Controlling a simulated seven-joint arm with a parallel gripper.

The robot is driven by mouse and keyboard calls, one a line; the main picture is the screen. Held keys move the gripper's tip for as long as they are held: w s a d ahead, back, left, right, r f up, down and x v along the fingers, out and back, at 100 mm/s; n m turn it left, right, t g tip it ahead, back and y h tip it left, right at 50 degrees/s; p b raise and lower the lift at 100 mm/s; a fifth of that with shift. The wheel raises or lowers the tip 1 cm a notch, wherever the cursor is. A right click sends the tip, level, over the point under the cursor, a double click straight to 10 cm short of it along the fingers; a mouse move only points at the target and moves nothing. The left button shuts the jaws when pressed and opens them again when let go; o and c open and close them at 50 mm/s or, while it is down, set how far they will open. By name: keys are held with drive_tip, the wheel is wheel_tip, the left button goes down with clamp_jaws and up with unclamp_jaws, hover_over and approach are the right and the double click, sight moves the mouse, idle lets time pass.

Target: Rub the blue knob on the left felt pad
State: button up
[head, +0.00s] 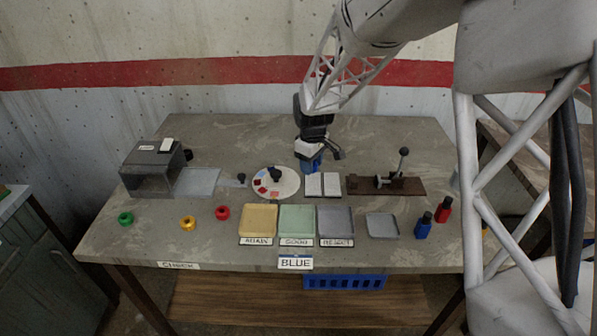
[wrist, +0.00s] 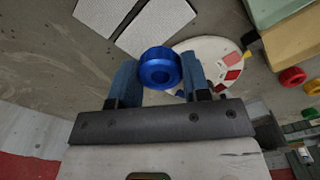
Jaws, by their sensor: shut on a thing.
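My gripper (head: 312,165) hangs over the back middle of the table, just behind the two pale felt pads. In the wrist view my gripper (wrist: 161,80) is shut on the round blue knob (wrist: 160,66), which shows its ringed face between the two blue fingers. In the head view the knob cannot be told apart from the blue fingers. The left felt pad (head: 313,186) lies next to the right felt pad (head: 332,184).
A white disc (head: 275,182) with coloured patches lies left of the pads; a lever fixture (head: 400,184) stands right. Yellow (head: 258,220), green (head: 297,220) and grey (head: 336,222) labelled trays lie in front. Green, yellow and red rings sit front left. A sign reads BLUE (head: 295,262).

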sight(313, 183)
drive_tip(key=shift+w+d, duration=0.4)
drive_tip(key=shift+f, duration=2.55)
drive_tip(key=shift+f, duration=0.3)
drive_tip(key=o, duration=0.9)
drive_tip(key=shift+r, duration=0.25)
